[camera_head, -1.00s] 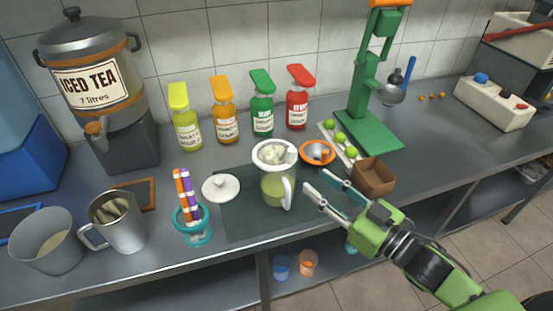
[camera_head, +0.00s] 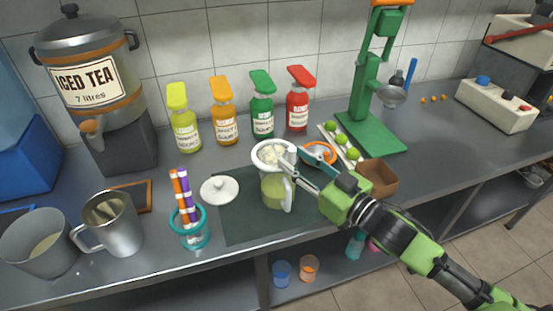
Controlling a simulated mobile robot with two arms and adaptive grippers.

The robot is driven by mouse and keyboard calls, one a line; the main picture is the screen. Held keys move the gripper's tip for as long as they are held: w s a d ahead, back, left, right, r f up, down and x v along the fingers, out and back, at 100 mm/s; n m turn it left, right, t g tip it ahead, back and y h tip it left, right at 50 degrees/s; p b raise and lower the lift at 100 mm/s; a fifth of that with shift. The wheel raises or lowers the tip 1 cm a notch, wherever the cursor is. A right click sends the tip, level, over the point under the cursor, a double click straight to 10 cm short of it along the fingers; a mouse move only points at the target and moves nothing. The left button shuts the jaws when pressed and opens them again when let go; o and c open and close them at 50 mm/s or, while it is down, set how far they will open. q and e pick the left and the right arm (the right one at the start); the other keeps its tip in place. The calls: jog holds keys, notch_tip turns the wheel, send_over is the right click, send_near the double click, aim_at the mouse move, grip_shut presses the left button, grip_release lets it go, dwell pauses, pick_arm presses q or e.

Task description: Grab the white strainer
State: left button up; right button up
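A white round rim (camera_head: 260,160), which looks like the strainer, sits on top of a clear pitcher (camera_head: 275,190) of yellow-green liquid. White chunks lie inside the rim. My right gripper (camera_head: 291,156) is open, with its two fingers apart, at the rim's right side. One fingertip overlaps the rim's right edge; I cannot tell whether it touches. The fingers cover part of the rim's right side and the top of the pitcher's handle. My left gripper is not in view.
The pitcher stands on a dark mat (camera_head: 240,222). A white lid (camera_head: 219,190) lies to its left. An orange-rimmed dish (camera_head: 331,149) and a brown box (camera_head: 380,172) are close to the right arm. Several bottles (camera_head: 224,120) stand behind. A green press (camera_head: 370,110) stands at back right.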

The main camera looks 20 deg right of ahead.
aim_at(275, 151)
jog(key=shift+x, duration=1.1)
grip_shut()
